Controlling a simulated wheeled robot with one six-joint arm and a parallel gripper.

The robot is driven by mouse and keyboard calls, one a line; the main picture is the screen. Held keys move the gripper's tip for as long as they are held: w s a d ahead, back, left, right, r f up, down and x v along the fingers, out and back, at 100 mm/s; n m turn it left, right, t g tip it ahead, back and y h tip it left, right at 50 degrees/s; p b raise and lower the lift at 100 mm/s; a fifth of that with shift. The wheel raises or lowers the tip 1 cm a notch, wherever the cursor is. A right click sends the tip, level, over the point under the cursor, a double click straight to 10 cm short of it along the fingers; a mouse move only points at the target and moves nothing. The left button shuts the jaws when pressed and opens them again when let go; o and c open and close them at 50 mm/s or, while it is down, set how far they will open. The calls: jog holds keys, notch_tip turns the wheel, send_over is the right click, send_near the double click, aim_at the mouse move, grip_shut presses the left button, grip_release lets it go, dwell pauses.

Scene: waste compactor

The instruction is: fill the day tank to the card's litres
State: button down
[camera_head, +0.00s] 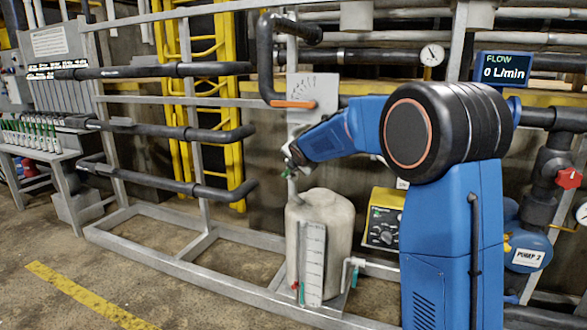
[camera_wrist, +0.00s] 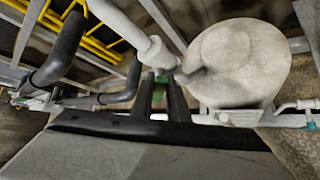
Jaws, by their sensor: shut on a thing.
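The day tank (camera_head: 340,212) is a pale, stained cylinder with a domed top. Its top also shows in the wrist view (camera_wrist: 250,55). A white level board (camera_head: 312,265) with marks stands against its front; I cannot read a level. My gripper (camera_head: 292,160) is above and slightly left of the tank top, beside the grey downpipe. In the wrist view its dark fingers (camera_wrist: 161,84) are shut on a small green thing (camera_wrist: 161,76), mostly hidden between them. The flow display (camera_head: 502,68) reads 0 L/min. An orange lever (camera_head: 293,103) lies level on a marked plate (camera_head: 313,91).
A yellow control box (camera_head: 383,220) with knobs stands right of the tank, near blue Pump 2 (camera_head: 527,250). A red-handled valve (camera_head: 568,178) is at far right. Black pipe ends (camera_head: 222,193) jut out at left. A rack of green tubes (camera_head: 30,133) stands far left. The front floor is clear.

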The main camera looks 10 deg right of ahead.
jog(key=c, duration=1.7)
grip_release()
jog(key=v, duration=1.7)
jog(key=shift+s, duration=0.15)
